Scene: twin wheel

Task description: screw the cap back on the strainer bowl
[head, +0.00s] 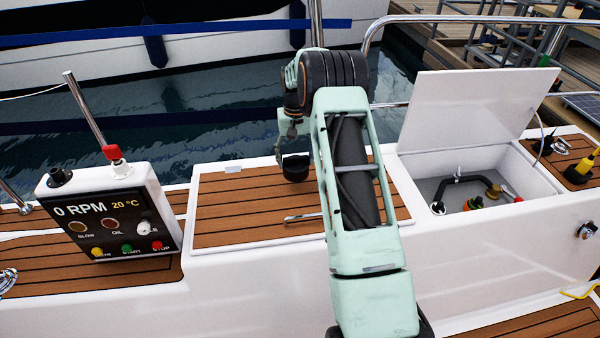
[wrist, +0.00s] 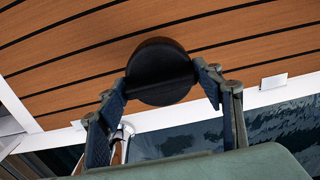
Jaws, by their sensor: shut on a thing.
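The black round cap (head: 295,168) is between the fingers of my gripper (head: 291,150), held above the teak deck in the head view. In the wrist view the same dark cap (wrist: 158,58) fills the gap between the two fingertips of my gripper (wrist: 163,80), one on each side. The jaws are shut on it. The open locker (head: 512,190) at the right holds a black hose (head: 462,180) and small fittings. I cannot tell which of these is the strainer bowl. My arm hides part of the deck in the middle.
The locker's white lid (head: 470,108) stands raised behind it. A metal rail (head: 375,38) rises behind my arm. Dark water lies beyond the deck edge.

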